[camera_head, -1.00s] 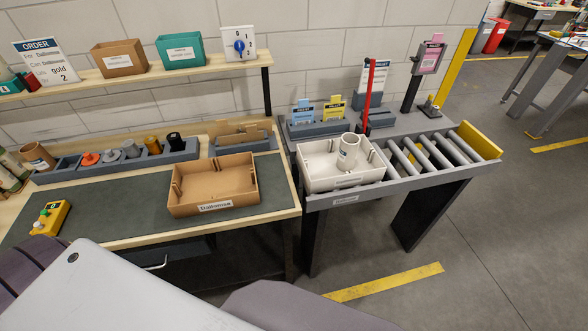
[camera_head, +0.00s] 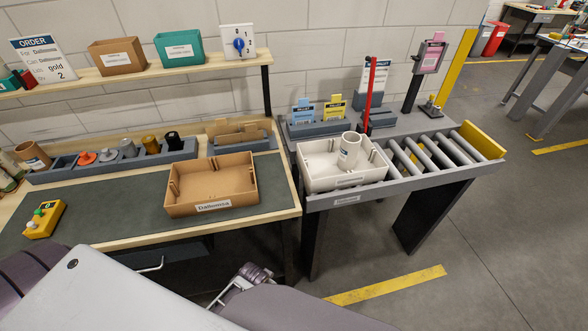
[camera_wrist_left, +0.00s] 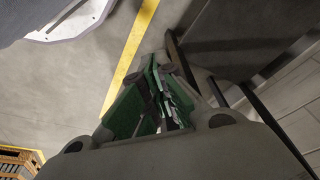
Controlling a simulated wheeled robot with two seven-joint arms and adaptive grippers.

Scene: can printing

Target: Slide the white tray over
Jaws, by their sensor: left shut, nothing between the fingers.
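The white tray (camera_head: 318,185) sits at the left end of the roller conveyor stand, right of the wooden workbench. My left gripper (camera_wrist_left: 172,108) shows in the left wrist view, shut and empty, above the floor and well apart from the tray. Part of what looks like my right gripper (camera_head: 240,285) shows at the bottom of the head view, in front of the bench and away from the tray. Its fingers are too unclear to judge.
Bare rollers (camera_head: 448,151) lie right of the tray, ending at a yellow stop (camera_head: 482,141). A red post (camera_head: 369,95) stands behind the tray. A brown tray (camera_head: 212,208) rests on the bench mat to its left. A yellow floor line (camera_head: 390,285) runs in front.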

